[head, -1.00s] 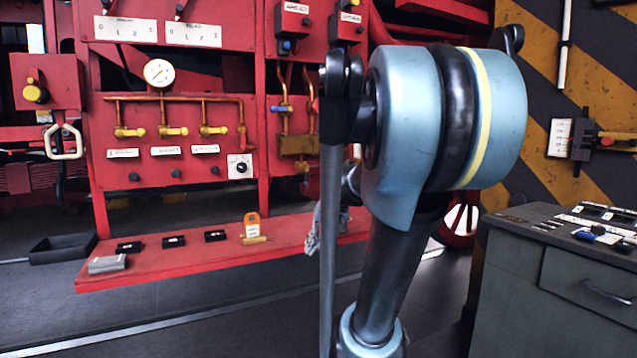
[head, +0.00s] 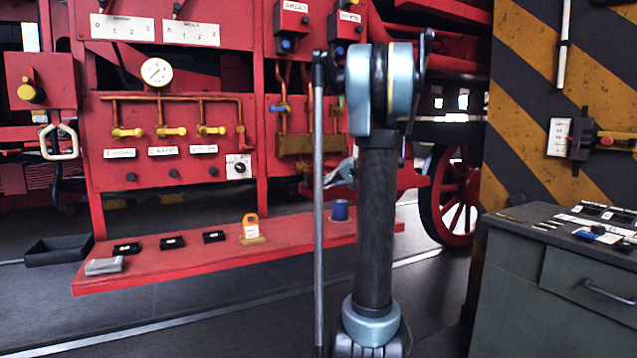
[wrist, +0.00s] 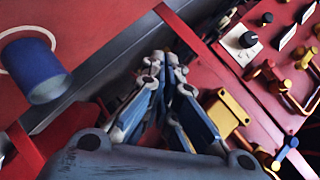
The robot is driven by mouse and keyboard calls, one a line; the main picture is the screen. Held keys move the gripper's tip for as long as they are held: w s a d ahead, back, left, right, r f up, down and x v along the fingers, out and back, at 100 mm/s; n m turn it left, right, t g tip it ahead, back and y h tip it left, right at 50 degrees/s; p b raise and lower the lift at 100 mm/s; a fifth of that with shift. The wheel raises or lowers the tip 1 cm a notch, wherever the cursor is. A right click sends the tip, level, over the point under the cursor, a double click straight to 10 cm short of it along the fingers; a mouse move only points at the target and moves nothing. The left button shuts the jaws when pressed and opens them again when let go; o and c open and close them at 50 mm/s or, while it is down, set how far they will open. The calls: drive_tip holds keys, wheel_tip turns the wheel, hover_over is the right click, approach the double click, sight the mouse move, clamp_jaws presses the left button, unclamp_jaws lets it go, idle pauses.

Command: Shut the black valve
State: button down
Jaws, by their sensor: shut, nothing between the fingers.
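A black round knob (head: 239,167) sits on a white plate at the right of the red gauge panel. It also shows in the wrist view (wrist: 248,40), at the upper right. Several smaller black knobs (head: 174,173) line the panel's lower edge. I cannot tell for certain which of these is the black valve. My gripper (wrist: 163,62) is shut and empty. In the head view my gripper (head: 342,174) is partly hidden behind my arm, right of the panel and above the red bench. It is apart from the black knob.
Copper pipes carry yellow valves (head: 162,131) and a blue-handled valve (head: 280,108). A grey cabinet (head: 560,280) stands at the right.

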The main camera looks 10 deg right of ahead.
sight(305, 177)
drive_tip(key=w+d+r+t+y, duration=0.1)
drive_tip(key=w+d+r, duration=0.1)
drive_tip(key=w+d, duration=0.3)
drive_tip(key=shift+w+d+m+t, duration=0.3)
drive_tip(key=shift+w+t, duration=0.1)
drive_tip(key=shift+w, duration=0.25)
drive_tip(key=shift+a+r, duration=0.1)
drive_tip(key=x, duration=1)
